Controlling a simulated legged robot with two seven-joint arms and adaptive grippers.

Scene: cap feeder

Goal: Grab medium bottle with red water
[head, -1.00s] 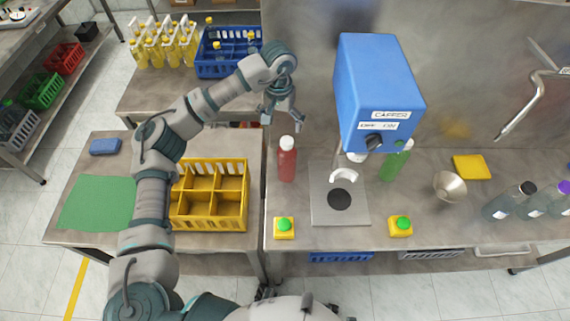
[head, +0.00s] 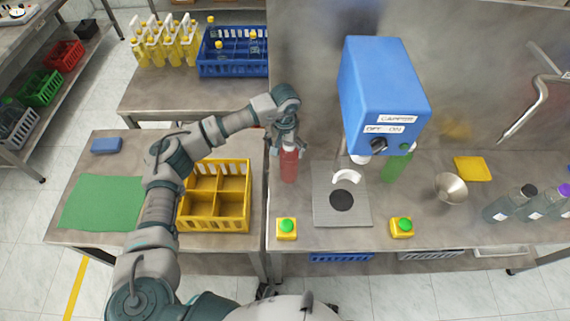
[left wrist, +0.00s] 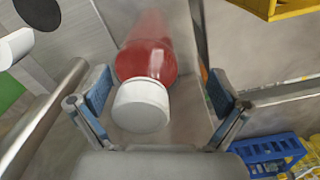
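The bottle with red water (head: 289,165) stands upright on the steel table, left of the capper. In the left wrist view the red bottle (left wrist: 147,62) shows its white cap (left wrist: 141,106) towards the camera. In the left wrist view my left gripper (left wrist: 160,98) is open, with one blue-padded finger on each side of the cap and gaps between. My right gripper is not seen clearly in any view.
The blue capper (head: 384,95) stands right of the bottle, with a green bottle (head: 396,167) beside it. A yellow crate (head: 214,222) is on the left table. Two green-topped yellow buttons (head: 287,236) sit near the front edge. A funnel (head: 450,187) and clear bottles are at right.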

